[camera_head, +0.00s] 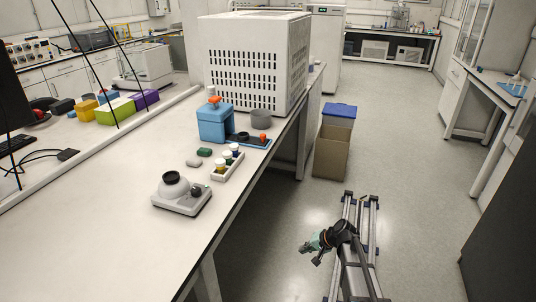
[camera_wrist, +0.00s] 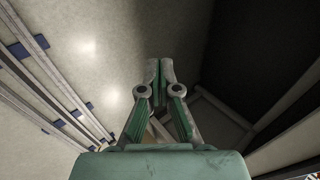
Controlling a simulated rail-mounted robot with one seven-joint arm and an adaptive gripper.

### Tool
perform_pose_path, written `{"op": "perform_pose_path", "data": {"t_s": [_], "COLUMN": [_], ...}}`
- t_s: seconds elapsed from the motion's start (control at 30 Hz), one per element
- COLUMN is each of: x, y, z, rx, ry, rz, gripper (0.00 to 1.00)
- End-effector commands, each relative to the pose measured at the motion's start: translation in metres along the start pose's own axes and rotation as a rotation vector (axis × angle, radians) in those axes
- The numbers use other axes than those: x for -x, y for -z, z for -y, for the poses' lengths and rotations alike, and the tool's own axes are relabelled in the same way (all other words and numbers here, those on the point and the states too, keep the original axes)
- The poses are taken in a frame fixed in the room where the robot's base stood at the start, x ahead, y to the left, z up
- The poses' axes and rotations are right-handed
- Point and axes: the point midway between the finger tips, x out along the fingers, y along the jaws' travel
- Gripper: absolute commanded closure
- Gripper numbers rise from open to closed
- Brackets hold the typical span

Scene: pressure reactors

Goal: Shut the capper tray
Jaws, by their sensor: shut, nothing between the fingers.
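A blue box-shaped device (camera_head: 215,124) with an orange knob on top stands on the white bench and looks like the capper. A flat blue tray (camera_head: 262,145) sticks out from its right side, with a dark round part and an orange-topped item on it. My gripper (camera_head: 309,250) is low over the floor beside the rail, right of the bench and well apart from the tray. In the wrist view my gripper's fingers (camera_wrist: 160,68) are together with nothing between them. The capper and tray do not show in the wrist view.
A small rack of vials (camera_head: 228,162), a white stirrer-like device (camera_head: 182,193) and a grey cup (camera_head: 261,118) stand near the capper. A large white vented box (camera_head: 252,60) is behind it. A brown bin (camera_head: 332,150) stands beside the bench.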

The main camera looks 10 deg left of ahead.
Motion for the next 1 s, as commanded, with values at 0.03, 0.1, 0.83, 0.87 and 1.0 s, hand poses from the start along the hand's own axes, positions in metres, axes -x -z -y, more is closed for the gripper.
{"op": "perform_pose_path", "data": {"t_s": [0.03, 0.1, 0.83, 0.87, 1.0], "x": [-0.002, 0.010, 0.143, 0.141, 0.128], "y": [0.035, 0.072, 0.239, 0.241, 0.250], "z": [0.022, 0.062, 0.271, 0.273, 0.289], "rx": [-0.003, -0.015, -0.253, -0.253, -0.253], "ry": [0.068, 0.173, 0.878, 0.877, 0.876], "rz": [-0.044, -0.100, -0.320, -0.319, -0.319], "gripper": [1.00, 1.00, 1.00, 1.00, 1.00]}}
